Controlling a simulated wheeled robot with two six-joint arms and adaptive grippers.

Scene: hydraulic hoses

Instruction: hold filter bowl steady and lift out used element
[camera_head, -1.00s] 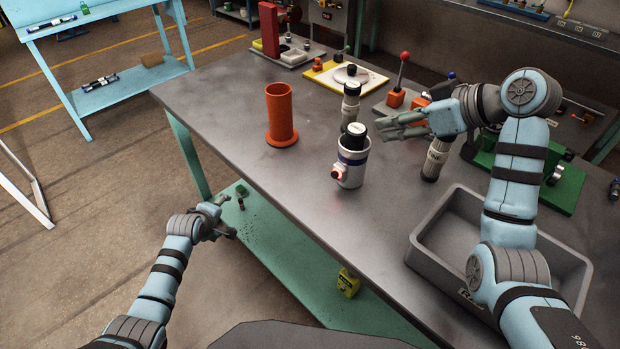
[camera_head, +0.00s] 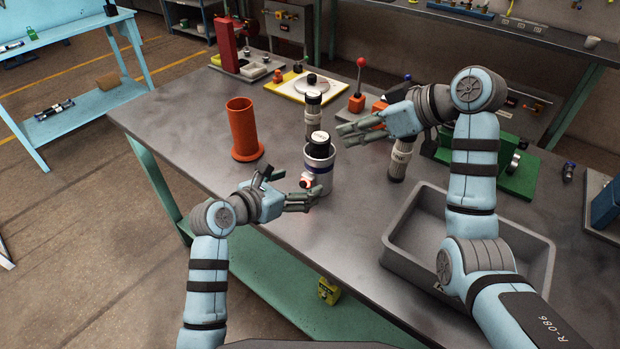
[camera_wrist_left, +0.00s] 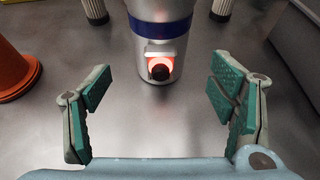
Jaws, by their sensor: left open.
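The filter bowl (camera_head: 318,178) is a pale cylinder with a blue band, upright on the grey bench. A red-lit fitting sits low on its near side and also shows in the left wrist view (camera_wrist_left: 160,67). The used element (camera_head: 320,146) stands in the bowl with its black top above the rim. My left gripper (camera_head: 306,196) is open at the bowl's near side. In the left wrist view its green-padded fingers (camera_wrist_left: 160,88) are spread, with the bowl ahead between them and apart from both. My right gripper (camera_head: 346,134) is open and empty, right of the element's top.
An orange flanged tube (camera_head: 240,130) stands to the left. Pale ribbed cylinders stand behind (camera_head: 312,118) and to the right (camera_head: 399,163) of the bowl. A grey tray (camera_head: 400,258) lies at the front right. The bench front left of the bowl is clear.

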